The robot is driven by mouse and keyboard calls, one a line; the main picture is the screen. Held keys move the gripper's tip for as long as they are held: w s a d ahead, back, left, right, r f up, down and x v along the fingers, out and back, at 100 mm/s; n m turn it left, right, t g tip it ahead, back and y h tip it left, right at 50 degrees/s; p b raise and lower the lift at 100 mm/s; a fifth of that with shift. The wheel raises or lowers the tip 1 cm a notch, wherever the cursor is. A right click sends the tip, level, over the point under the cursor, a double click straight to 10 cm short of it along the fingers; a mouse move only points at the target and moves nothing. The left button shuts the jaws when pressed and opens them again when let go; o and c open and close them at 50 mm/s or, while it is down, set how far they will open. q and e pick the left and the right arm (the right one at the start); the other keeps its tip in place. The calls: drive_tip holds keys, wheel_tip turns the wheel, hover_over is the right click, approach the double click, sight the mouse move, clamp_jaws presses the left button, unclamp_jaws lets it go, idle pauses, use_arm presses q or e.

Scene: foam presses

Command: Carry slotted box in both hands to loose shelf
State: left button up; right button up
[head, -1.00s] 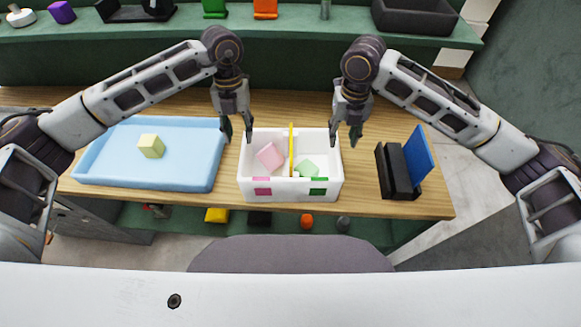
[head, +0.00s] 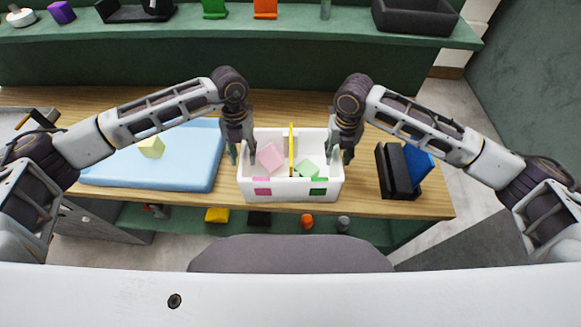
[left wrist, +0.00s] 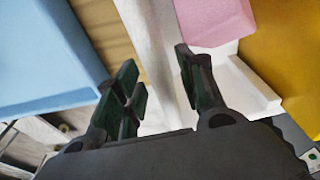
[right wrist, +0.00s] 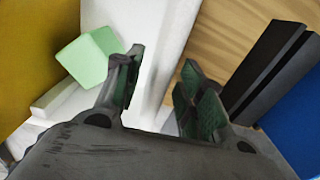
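The slotted box (head: 290,192) is a white open box on the wooden table. A yellow divider (head: 292,150) splits it; a pink block (head: 269,158) lies in the left part and a green block (head: 307,170) in the right part. My left gripper (head: 243,157) is open at the box's left wall, and in the left wrist view its fingers (left wrist: 158,85) straddle the white wall (left wrist: 150,45). My right gripper (head: 341,152) is open at the right wall, and in the right wrist view its fingers (right wrist: 160,85) are either side of that wall (right wrist: 160,40). I cannot tell which shelf is the loose one.
A blue tray (head: 190,175) with a yellow block (head: 151,147) lies left of the box. A black stand (head: 393,175) with a blue panel (head: 418,165) stands to the right. A green shelf (head: 300,37) with several objects runs along the back.

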use_arm(q)
clamp_jaws()
use_arm(e)
clamp_jaws()
